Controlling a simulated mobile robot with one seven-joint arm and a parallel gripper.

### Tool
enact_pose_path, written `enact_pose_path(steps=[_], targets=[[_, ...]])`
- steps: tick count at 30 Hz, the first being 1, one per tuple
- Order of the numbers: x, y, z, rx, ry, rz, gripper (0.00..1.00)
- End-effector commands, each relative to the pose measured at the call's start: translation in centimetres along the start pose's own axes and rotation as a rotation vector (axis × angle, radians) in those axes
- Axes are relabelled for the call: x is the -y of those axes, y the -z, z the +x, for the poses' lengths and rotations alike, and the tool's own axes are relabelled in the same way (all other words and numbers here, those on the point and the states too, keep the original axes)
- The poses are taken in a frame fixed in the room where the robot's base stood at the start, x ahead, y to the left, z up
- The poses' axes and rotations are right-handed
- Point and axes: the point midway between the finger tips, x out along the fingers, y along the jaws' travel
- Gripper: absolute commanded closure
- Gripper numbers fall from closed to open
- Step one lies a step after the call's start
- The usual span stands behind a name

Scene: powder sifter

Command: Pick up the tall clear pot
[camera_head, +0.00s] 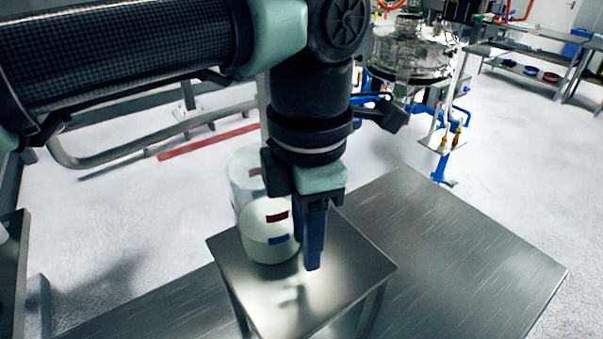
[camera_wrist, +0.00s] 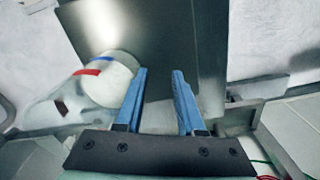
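The tall clear pot (camera_head: 243,178) stands upright on a small steel table (camera_head: 310,295). Its lower part looks white inside, and it carries red, blue and dark patches. In the wrist view the pot (camera_wrist: 108,82) lies left of the fingers, with its clear upper part reaching toward the left edge. My gripper (camera_head: 313,262) points down at the pot's right in the head view and hides part of its side. In the wrist view my gripper (camera_wrist: 160,72) has its two blue fingers apart, with nothing between them. I cannot tell whether the left finger touches the pot.
A larger, lower steel platform (camera_head: 480,260) spreads right and behind the small table. A bent metal rail (camera_head: 150,145) runs behind on the left. A steel-and-glass machine (camera_head: 412,55) stands at the back. Shelved steel tables (camera_head: 525,60) are at far right. The small table's front is clear.

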Motion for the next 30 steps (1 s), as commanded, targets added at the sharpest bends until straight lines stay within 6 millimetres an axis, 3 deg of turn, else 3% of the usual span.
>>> enact_pose_path(steps=[1, 3, 12, 18, 30], targets=[[-0.04, 0.0, 1.37, 0.0, 0.0, 0.0, 0.61], [-0.05, -0.01, 2.05, 0.0, -0.002, 0.0, 0.61], [-0.09, -0.04, 2.04, 0.001, -0.004, 0.0, 0.63], [-0.1, -0.05, 2.0, 0.001, -0.005, -0.001, 0.99], [-0.11, -0.06, 1.98, 0.002, -0.005, -0.001, 1.0]])
